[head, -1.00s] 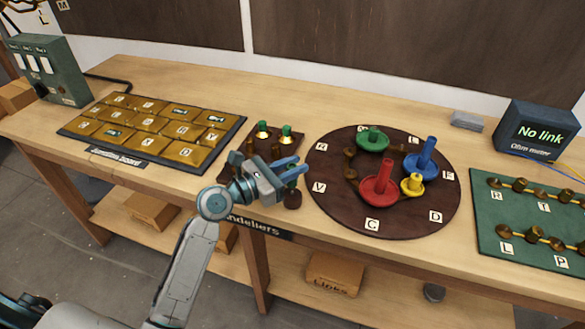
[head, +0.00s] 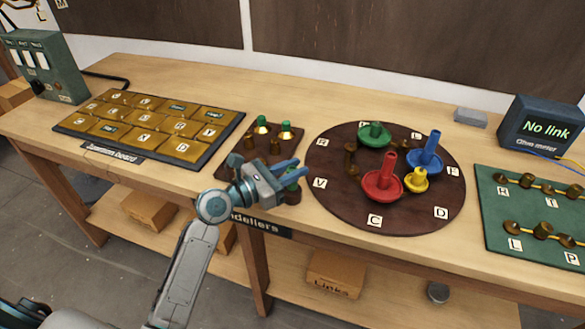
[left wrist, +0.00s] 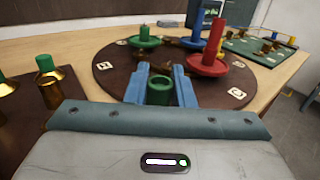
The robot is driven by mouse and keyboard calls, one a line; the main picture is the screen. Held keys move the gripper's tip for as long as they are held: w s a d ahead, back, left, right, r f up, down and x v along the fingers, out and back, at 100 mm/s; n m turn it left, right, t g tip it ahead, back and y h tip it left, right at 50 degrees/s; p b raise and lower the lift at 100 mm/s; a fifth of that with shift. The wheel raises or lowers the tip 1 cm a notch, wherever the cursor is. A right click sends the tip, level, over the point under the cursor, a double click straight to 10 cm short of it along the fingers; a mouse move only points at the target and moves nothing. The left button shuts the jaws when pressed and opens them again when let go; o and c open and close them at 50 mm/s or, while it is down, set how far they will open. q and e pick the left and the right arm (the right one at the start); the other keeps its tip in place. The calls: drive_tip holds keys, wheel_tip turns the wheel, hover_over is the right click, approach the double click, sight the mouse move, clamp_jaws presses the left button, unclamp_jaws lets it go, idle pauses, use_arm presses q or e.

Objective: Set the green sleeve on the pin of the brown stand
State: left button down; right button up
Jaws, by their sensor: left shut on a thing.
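My left gripper (head: 287,176) is shut on a green sleeve (head: 292,184), a short hollow tube whose open top shows in the left wrist view (left wrist: 160,86). The sleeve is held upright between the blue fingers, over the right front corner of the small brown board. The brown stand (head: 351,159), a bronze-brown post, is on the left part of the round dark board (head: 330,204). It is to the right of the gripper and apart from it. In the left wrist view the fingers partly cover that area. My right gripper is not in view.
Red (head: 383,182), blue (head: 427,153), yellow (head: 416,181) and green (head: 374,136) stands share the round board. Two brass pieces with green tops are on the small board (head: 231,163). A gold-tiled board (head: 150,125) is left, a green board (head: 540,225) right.

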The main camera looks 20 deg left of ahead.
use_arm(q)
drive_tip(key=shift+f, duration=0.25)
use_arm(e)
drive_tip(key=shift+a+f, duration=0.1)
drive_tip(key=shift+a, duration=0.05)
use_arm(q)
drive_tip(key=shift+f, duration=0.15)
drive_tip(key=c, duration=1.2)
unclamp_jaws()
drive_tip(key=shift+o, duration=0.2)
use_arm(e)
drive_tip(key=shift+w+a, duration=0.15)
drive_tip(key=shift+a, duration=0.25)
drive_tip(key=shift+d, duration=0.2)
use_arm(q)
drive_tip(key=shift+s+a, duration=0.15)
drive_tip(key=b+v, duration=0.1)
drive_tip(key=v, duration=0.9)
drive_tip(key=shift+s+b, duration=0.15)
drive_tip(key=shift+b, duration=0.2)
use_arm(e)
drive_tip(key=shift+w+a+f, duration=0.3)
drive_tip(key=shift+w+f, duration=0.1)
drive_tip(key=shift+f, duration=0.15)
use_arm(q)
drive_tip(key=shift+a, duration=0.15)
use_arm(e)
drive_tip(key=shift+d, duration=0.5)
